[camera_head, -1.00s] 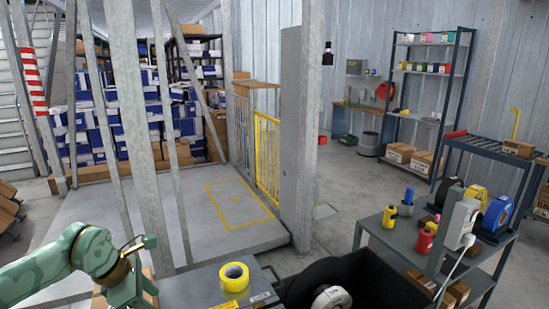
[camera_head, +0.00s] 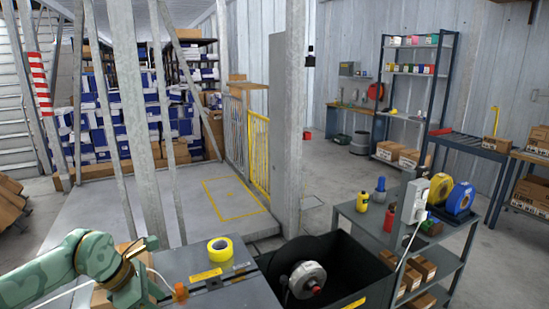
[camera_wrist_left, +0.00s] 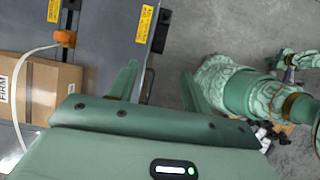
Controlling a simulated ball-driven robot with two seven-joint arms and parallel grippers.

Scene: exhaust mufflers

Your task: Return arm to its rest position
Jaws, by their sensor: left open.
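My left arm comes in from the left in the head view, bent at the wrist, with its green gripper (camera_head: 135,296) low at the bottom edge, beside the grey cabinet top. In the left wrist view the two green fingers (camera_wrist_left: 158,90) are apart with nothing between them; grey floor and the cabinet's edge show beyond. My right gripper is not seen clearly in either view; patterned green parts of mine show at the right of the wrist view.
A yellow tape roll (camera_head: 220,249) lies on the grey cabinet (camera_head: 240,290). A black bin (camera_head: 352,272) holds a silver round part (camera_head: 307,280). An orange plug (camera_wrist_left: 65,38) with a white cable hangs near a cardboard box (camera_wrist_left: 45,88). A grey shelf cart (camera_head: 455,238) stands at right.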

